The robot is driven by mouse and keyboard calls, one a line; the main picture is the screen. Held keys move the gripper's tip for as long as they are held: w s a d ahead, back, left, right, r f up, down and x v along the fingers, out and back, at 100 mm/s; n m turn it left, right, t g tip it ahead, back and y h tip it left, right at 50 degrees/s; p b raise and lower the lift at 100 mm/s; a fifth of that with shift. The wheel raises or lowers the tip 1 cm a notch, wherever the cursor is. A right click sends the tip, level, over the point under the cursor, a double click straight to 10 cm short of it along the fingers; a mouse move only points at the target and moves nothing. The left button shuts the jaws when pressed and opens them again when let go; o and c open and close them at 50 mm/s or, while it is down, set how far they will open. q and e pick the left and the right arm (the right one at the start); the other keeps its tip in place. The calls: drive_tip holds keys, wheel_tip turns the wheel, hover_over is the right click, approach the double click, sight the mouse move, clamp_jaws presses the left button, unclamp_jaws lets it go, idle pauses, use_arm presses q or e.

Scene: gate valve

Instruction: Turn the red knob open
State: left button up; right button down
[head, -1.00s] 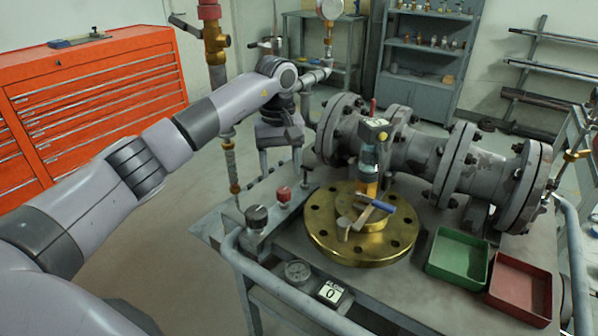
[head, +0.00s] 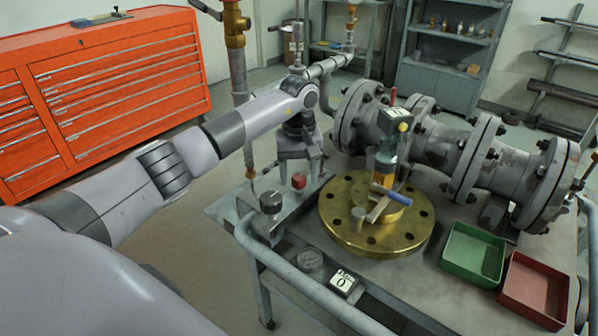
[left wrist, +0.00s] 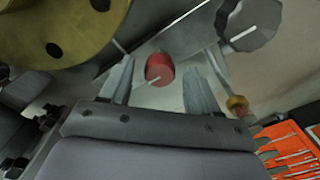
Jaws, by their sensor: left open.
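The red knob (head: 299,181) sits on a grey block at the table's left edge, beside a dark grey knob (head: 271,202). My left gripper (head: 301,173) is open, pointing down just above and behind the red knob. In the left wrist view the red knob (left wrist: 159,67) with its pale pointer line appears between the two open fingers (left wrist: 161,75), with a gap on both sides. I cannot tell how far the fingertips are above it. My right gripper is not in view.
A brass flange (head: 340,225) with a blue-handled tool (head: 391,194) lies right of the knobs. Large grey pipework (head: 435,150) stands behind it. Green (head: 446,260) and red (head: 508,296) trays are at the right. A vertical pipe (head: 238,75) rises behind my left arm.

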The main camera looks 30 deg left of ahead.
use_arm(q)
drive_tip(key=c, duration=1)
drive_tip(key=shift+c, duration=0.2)
drive_tip(key=shift+r, duration=0.1)
drive_tip(key=n, duration=0.8)
drive_tip(key=shift+p, duration=0.4)
drive_tip(key=n, duration=0.5)
drive_tip(key=shift+p, duration=0.35)
drive_tip(key=n, duration=0.4)
drive_tip(key=shift+n+p, duration=0.4)
